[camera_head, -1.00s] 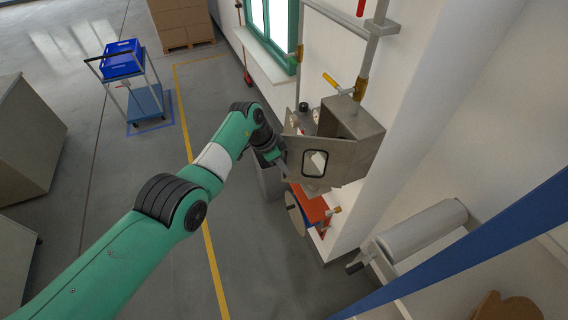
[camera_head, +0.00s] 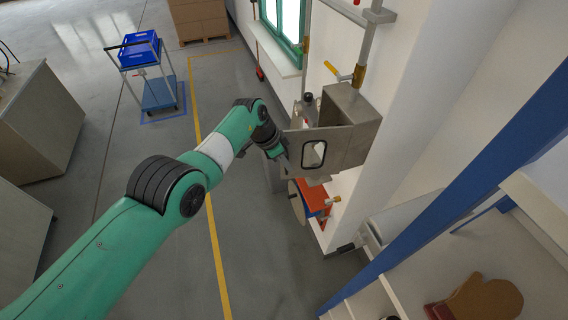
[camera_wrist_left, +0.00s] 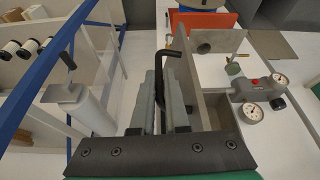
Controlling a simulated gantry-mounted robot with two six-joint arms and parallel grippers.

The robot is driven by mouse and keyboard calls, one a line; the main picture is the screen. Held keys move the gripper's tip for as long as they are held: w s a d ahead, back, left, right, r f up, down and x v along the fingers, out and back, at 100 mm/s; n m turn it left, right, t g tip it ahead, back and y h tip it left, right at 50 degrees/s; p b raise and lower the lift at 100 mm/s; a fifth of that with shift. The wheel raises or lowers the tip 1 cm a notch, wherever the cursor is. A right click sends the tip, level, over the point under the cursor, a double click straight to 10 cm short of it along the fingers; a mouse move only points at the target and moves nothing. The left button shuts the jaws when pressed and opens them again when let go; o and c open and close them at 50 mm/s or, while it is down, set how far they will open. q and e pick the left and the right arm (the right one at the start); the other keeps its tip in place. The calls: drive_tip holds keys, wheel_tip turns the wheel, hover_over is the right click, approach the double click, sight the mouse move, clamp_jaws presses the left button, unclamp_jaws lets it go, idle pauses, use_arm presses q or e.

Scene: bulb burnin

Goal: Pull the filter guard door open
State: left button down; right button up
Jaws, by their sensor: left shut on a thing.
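The filter guard door (camera_head: 292,150) is a grey metal panel with a small framed window. It stands ajar from the grey metal housing (camera_head: 362,108) on the white wall, with a gap showing at the top. My left gripper (camera_head: 283,163) is at the door's left edge. In the left wrist view, the fingers of my left gripper (camera_wrist_left: 160,101) are shut on a black bent handle (camera_wrist_left: 172,56). The door panel (camera_wrist_left: 190,72) shows edge-on just right of the fingers. My right gripper is not in view.
Pipes with a yellow-handled valve (camera_head: 338,71) rise above the housing. An orange-red unit (camera_head: 314,197) sits below it. A blue beam (camera_head: 455,165) crosses the right side. Gauges (camera_wrist_left: 253,114) show right in the wrist view.

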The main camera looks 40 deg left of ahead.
use_arm(q)
drive_tip(key=shift+d+r, duration=0.1)
drive_tip(key=shift+d, duration=0.25)
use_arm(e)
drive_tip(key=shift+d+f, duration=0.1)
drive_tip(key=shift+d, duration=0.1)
